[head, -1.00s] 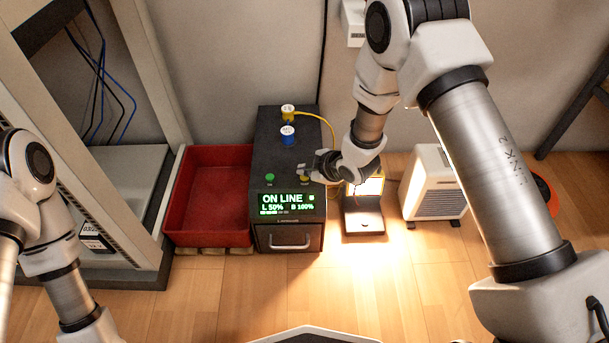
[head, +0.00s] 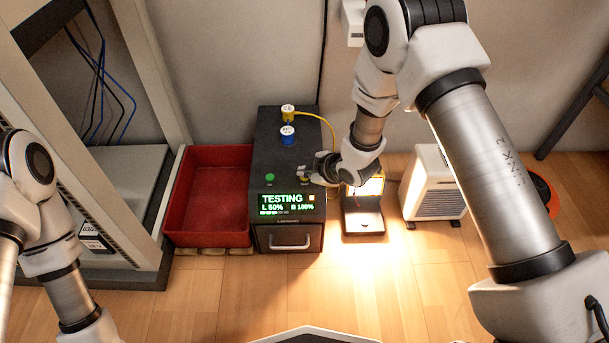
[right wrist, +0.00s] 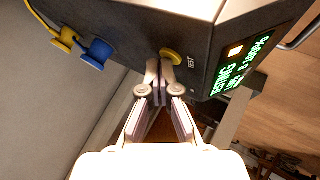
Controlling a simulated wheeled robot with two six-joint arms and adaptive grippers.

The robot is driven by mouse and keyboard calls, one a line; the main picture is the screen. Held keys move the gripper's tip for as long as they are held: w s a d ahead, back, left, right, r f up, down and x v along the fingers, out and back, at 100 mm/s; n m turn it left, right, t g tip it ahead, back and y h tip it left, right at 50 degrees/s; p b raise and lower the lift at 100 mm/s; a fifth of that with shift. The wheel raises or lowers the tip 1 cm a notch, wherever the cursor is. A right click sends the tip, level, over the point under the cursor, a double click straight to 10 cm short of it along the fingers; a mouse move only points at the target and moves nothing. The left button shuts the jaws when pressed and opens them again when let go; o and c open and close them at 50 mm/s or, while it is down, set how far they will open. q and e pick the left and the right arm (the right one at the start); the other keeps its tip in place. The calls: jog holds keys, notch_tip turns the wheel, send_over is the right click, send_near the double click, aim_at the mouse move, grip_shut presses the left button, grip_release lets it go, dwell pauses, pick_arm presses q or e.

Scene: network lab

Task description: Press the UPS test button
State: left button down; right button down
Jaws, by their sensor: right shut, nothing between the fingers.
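The dark UPS (head: 268,165) stands on the floor in the head view. Its green display (head: 286,202) reads TESTING, L 50%, B 100%, with a small orange square lit. The yellow test button (right wrist: 171,56), labelled TEST, shows on the UPS top in the right wrist view. My right gripper (head: 311,174) is shut and empty, over the front right of the UPS top. In the right wrist view its fingertips (right wrist: 160,64) are right at the button; whether they touch it I cannot tell. My left gripper is out of view; only my left arm shows.
A green button (head: 269,177) and yellow and blue plugs (head: 288,135) are on the UPS top. A red tray (head: 208,195) stands to its left. A lit lamp (head: 364,215) and a white heater-like box (head: 433,183) stand to its right. A rack (head: 165,130) is at left.

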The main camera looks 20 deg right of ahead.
jog(key=shift+r, duration=0.1)
jog(key=shift+r+p, duration=0.7)
jog(key=shift+p, duration=0.1)
notch_tip(320, 180, up, 5)
jog(key=p, duration=0.4)
jog(key=shift+r+p, duration=0.1)
jog(key=shift+p, duration=0.3)
